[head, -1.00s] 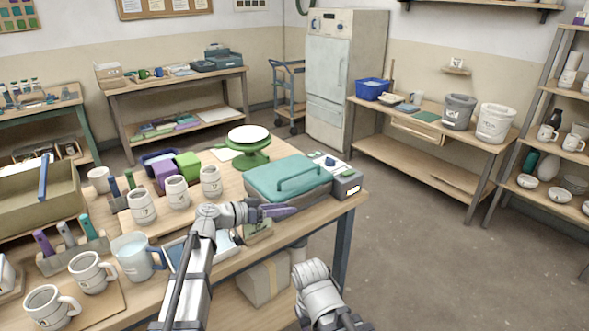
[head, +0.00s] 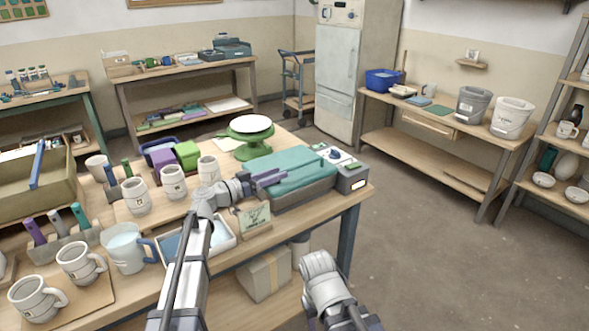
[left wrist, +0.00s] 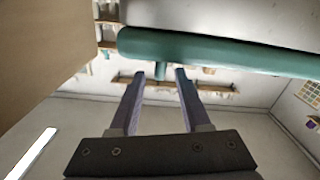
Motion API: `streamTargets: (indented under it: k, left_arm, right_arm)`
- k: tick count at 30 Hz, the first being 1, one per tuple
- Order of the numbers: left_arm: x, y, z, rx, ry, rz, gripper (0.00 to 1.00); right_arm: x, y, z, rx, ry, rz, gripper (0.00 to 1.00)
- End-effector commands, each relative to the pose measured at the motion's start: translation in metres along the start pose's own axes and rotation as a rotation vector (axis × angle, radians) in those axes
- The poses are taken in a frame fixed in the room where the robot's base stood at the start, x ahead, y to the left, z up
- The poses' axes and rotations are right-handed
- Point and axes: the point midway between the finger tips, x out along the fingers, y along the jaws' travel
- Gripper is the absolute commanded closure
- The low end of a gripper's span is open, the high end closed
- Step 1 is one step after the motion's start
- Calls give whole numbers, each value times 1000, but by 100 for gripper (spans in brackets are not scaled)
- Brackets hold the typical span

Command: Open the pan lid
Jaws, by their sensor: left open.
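The pan is a grey rectangular box with a teal lid (head: 312,160) near the right end of the wooden table in the head view. A teal bar handle runs along the lid; my left gripper partly covers it there. My left gripper (head: 276,178) is open, its purple fingers pointing right at the lid's near left part. In the left wrist view, the teal handle (left wrist: 225,52) crosses just beyond the tips of the left fingers (left wrist: 161,72), with a gap between them. Contact cannot be told. My right arm shows at the bottom of the head view; its gripper is not clearly seen.
A green turntable (head: 250,138) stands behind the pan. A grey box with a white label (head: 352,178) sits at its right. Several mugs fill the left. The floor at right is clear.

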Motion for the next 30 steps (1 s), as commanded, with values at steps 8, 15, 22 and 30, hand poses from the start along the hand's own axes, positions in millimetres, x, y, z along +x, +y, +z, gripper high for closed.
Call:
streamTargets:
  k: [8,15,22,30]
  left_arm:
    - [45,0,0,0,-1,3,53]
    - [67,0,0,0,-1,2,53]
    - [70,0,0,0,-1,1,53]
    - [70,0,0,0,-1,1,70]
  right_arm:
    - [0,0,0,0,0,0,50]
    - [0,0,0,0,0,0,50]
    - [0,0,0,0,0,0,50]
    - [0,0,0,0,0,0,50]
